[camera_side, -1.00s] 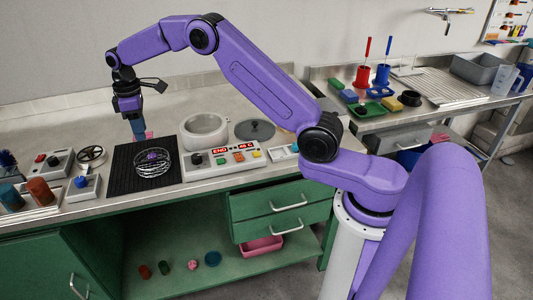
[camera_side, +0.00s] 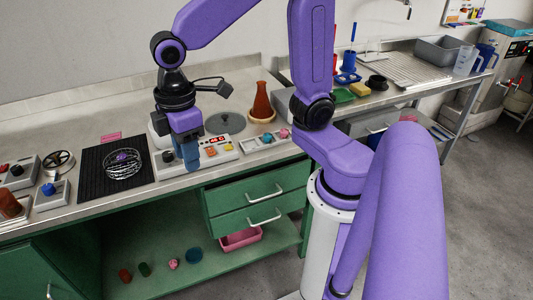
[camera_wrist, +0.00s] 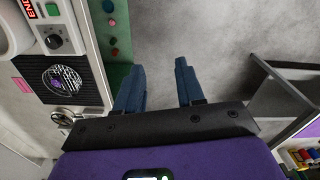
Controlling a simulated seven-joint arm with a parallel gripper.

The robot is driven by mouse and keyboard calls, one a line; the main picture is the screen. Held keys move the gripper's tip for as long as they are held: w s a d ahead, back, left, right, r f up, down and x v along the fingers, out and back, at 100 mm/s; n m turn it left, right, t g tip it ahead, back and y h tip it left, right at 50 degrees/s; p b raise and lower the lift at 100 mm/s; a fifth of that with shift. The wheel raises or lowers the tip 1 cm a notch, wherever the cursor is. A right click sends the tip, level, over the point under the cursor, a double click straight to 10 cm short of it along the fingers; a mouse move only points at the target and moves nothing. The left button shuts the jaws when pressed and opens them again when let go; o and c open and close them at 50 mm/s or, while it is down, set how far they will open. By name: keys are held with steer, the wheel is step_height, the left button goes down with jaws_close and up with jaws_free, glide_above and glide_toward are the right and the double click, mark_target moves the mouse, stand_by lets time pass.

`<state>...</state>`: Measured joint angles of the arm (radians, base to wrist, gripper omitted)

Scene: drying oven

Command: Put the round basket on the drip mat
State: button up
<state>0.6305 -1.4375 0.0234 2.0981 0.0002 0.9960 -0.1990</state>
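The round basket (camera_side: 124,165), made of light wire with a purple item (camera_side: 122,155) inside, stands on the black drip mat (camera_side: 92,185), toward its right half. Both also show in the wrist view, the basket (camera_wrist: 65,78) and the mat (camera_wrist: 42,93). My gripper (camera_side: 191,165) is to the right of the mat, in front of the control panel, and apart from the basket. In the wrist view my gripper (camera_wrist: 160,75) has its two blue fingers wide apart, with nothing between them but the grey floor beyond.
A control panel (camera_side: 218,150) with knobs and buttons borders the mat on the right. A brown flask (camera_side: 262,102) and a grey lid (camera_side: 225,123) are behind it. A blue-knobbed box (camera_side: 50,193) stands left of the mat. A pink card (camera_side: 110,136) lies behind it.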

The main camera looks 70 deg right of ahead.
steer(key=s+d+f, duration=0.1)
steer(key=s+d, duration=0.2)
steer(key=s, duration=0.4)
steer(key=s+d+f+n, duration=0.1)
steer(key=s+d, duration=0.3)
steer(key=s, duration=0.3)
steer(key=shift+f, duration=0.15)
